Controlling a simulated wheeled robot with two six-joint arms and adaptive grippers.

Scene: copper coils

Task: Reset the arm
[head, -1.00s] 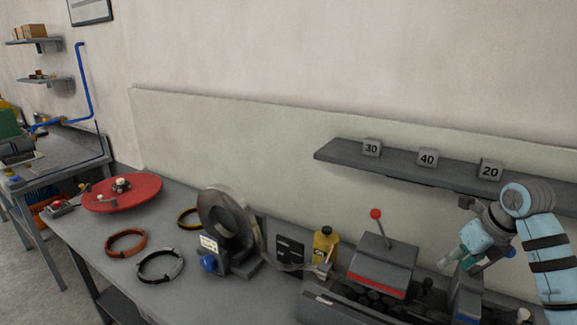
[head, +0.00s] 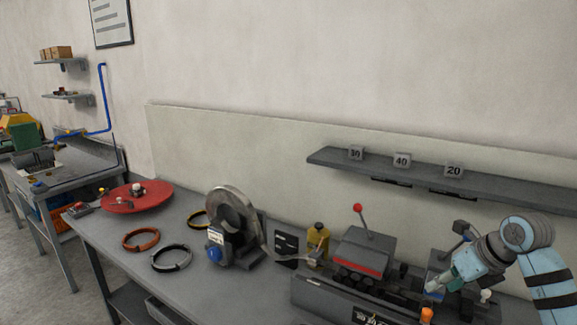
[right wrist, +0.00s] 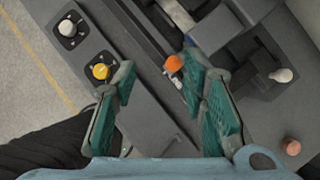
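My right arm comes in at the right of the head view. Its teal-fingered gripper (head: 440,284) hangs over the right part of the bench machine (head: 362,255). In the right wrist view the two fingers (right wrist: 158,72) stand apart with nothing held between them. An orange knob (right wrist: 173,64) shows close to the right fingertip; I cannot tell whether they touch. A yellow button (right wrist: 100,71) lies beyond the left finger. My left gripper is not in view.
An orange coil (head: 141,240), a silver-black coil (head: 172,259) and a yellow coil (head: 198,219) lie on the bench, near a red disc (head: 137,197) and a tape reel (head: 232,215). A wall shelf (head: 330,158) with number blocks hangs behind.

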